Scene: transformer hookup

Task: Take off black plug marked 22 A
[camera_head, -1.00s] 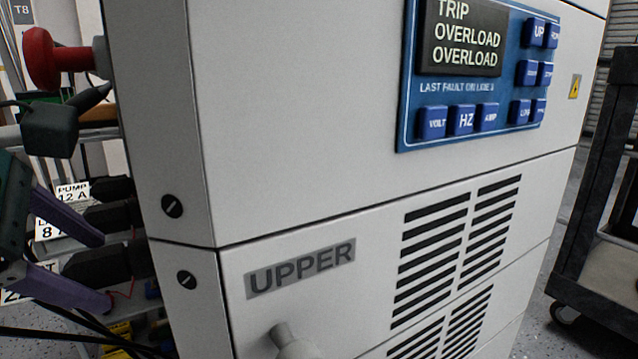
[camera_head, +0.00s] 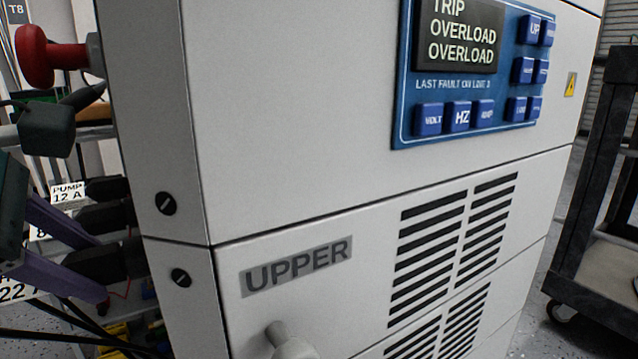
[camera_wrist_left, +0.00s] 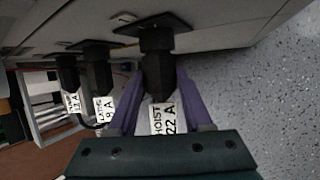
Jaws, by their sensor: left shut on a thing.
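The black plug marked HOIST 22 A (camera_wrist_left: 158,78) sits at a socket on the cabinet's side in the left wrist view. Its white tag (camera_wrist_left: 163,120) hangs between my fingers. My left gripper (camera_wrist_left: 160,88) has its purple fingers on both sides of this plug and is shut on it. In the head view the left gripper (camera_head: 101,268) comes in from the left edge, and the plug (camera_head: 112,262) shows partly behind its fingers. The 22 tag (camera_head: 15,291) is cut by the frame edge. My right gripper is not in view.
The 8 A plug (camera_wrist_left: 97,72) and the 12 A plug (camera_wrist_left: 68,75) are in a row beside it. A red knob (camera_head: 38,56) and a dark green part (camera_head: 46,130) are above. The grey cabinet (camera_head: 270,130) fills the middle. A dark cart (camera_head: 590,200) stands right.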

